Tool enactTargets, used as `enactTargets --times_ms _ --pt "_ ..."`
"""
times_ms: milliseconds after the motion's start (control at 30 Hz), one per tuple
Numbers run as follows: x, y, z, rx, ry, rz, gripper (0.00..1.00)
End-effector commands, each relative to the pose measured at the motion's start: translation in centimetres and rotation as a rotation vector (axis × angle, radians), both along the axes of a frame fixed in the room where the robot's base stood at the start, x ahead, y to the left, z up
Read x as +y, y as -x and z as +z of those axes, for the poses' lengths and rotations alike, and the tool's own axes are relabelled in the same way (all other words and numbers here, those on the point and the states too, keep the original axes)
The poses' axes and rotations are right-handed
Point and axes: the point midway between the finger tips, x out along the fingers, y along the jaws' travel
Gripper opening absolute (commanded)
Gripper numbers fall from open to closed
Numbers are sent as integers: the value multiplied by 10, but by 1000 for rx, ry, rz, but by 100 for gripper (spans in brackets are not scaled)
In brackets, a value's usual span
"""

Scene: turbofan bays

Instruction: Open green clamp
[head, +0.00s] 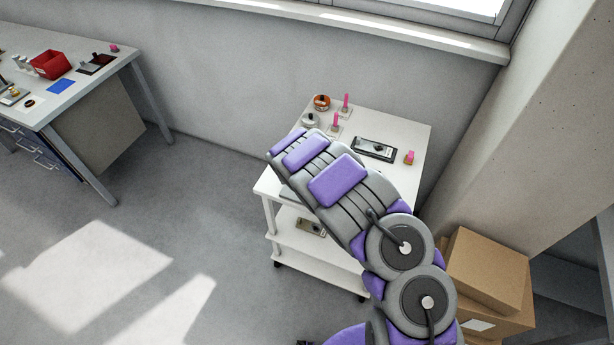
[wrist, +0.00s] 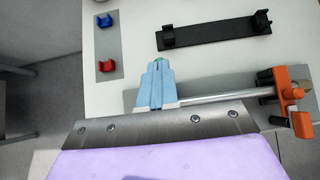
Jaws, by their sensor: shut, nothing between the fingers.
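In the wrist view my gripper (wrist: 157,66) has light blue fingers, shut together with nothing between them. A grey rod (wrist: 225,95) runs from beside the fingers to an orange clamp (wrist: 291,97) at the right. In the head view my arm hides the gripper and this part of the cart top.
The white cart (head: 412,135) carries a black tray (head: 374,149) and pink posts. In the wrist view, blue (wrist: 104,20) and red (wrist: 106,66) clips sit left and a black holder (wrist: 215,32) lies beyond. Cardboard boxes (head: 486,270) stand right of the cart.

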Motion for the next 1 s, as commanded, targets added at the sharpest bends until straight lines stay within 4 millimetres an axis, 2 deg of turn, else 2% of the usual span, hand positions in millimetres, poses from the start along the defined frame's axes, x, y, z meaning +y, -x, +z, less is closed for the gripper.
enactTargets --times_ms 567,833,1000 --pt "2 1 1 -1 0 1 0" --pt "16 28 12 -3 5 -1 0" --pt "22 39 36 -5 3 -1 0"
